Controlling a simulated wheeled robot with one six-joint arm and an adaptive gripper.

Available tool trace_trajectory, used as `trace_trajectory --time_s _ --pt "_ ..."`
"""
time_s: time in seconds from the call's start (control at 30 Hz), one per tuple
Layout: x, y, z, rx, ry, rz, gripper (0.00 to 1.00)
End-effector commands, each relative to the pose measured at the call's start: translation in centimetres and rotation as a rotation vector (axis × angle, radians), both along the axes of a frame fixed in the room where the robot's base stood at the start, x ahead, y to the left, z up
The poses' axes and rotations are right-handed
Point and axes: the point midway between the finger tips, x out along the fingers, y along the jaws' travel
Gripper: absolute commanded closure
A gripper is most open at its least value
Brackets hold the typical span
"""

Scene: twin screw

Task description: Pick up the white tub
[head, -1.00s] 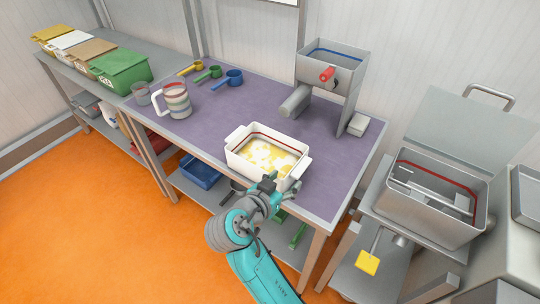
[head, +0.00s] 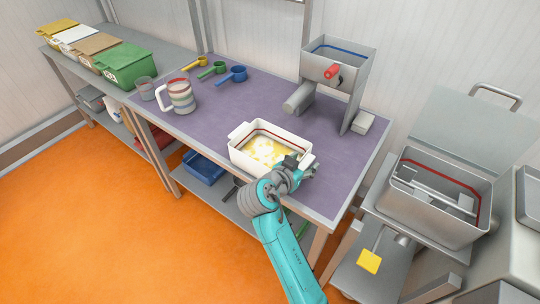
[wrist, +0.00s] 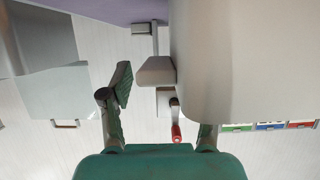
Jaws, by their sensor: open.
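The white tub (head: 252,164) stands on the purple-topped table near its front edge, with yellow and white contents and a red line inside its rim. It has a lug handle at each end. In the wrist view, the tub (wrist: 245,65) fills the upper right as a big pale wall, and one lug handle (wrist: 155,72) juts out from it. My gripper (head: 300,165) is open at the tub's right end, close to the right-hand handle. In the wrist view, its left finger is clear of the handle and its right fingertip is hidden by the tub. I cannot tell whether it touches.
A grey hopper machine (head: 336,72) with a red handle stands behind the tub. A striped jug (head: 180,97) and several coloured scoops are at the back left of the table (head: 218,123). A metal machine with an open lid (head: 430,205) stands to the right.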

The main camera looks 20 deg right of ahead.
Motion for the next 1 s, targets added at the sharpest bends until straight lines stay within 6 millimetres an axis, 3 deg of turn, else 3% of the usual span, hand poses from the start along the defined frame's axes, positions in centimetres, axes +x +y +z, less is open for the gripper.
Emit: trace_trajectory --time_s 0.37,0.6,1.0 --pt "0.53 -0.73 -0.38 0.0 0.0 0.001 0.41" --pt "0.52 -0.71 -0.39 0.0 0.0 0.001 1.0" --pt "0.57 -0.7 0.37 0.001 -0.006 0.0 1.0"
